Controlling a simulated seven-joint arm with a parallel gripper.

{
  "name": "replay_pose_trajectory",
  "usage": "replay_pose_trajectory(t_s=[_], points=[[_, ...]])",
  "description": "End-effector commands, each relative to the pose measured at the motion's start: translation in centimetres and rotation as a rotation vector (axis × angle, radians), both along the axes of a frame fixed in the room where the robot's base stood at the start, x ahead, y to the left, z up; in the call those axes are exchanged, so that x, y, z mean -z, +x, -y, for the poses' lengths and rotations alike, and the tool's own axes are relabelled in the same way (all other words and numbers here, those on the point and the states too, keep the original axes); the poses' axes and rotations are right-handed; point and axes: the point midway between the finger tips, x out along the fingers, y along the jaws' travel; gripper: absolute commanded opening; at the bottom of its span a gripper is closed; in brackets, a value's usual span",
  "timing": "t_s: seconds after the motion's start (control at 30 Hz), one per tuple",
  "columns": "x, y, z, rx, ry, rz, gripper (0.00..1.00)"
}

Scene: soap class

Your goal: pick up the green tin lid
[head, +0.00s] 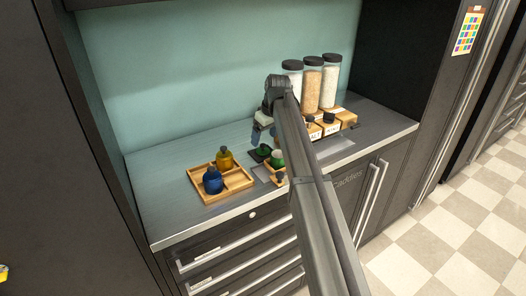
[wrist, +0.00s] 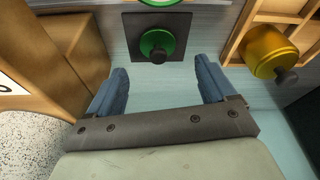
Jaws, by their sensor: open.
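The green tin lid (wrist: 148,40) is round with a dark knob and lies on a dark square pad (wrist: 178,22) in the wrist view. In the head view the lid (head: 263,150) is a small dark green shape on the counter, partly hidden close to my arm. My gripper (wrist: 160,78) is open and empty, with its two blue fingers apart. The lid lies just beyond the fingertips in the wrist view, roughly centred between them and not enclosed. In the head view my gripper (head: 257,133) hangs over the counter just behind the lid.
Tall jars (head: 312,85) and wooden boxes (head: 345,117) stand right. The counter's left end is clear.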

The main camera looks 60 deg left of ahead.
Motion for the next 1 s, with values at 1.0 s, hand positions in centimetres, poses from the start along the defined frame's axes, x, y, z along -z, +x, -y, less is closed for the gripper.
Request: replay_pose_trajectory(t_s=[1.0], points=[[4.8,0.0,-0.7,0.0,0.0,0.0,0.5]])
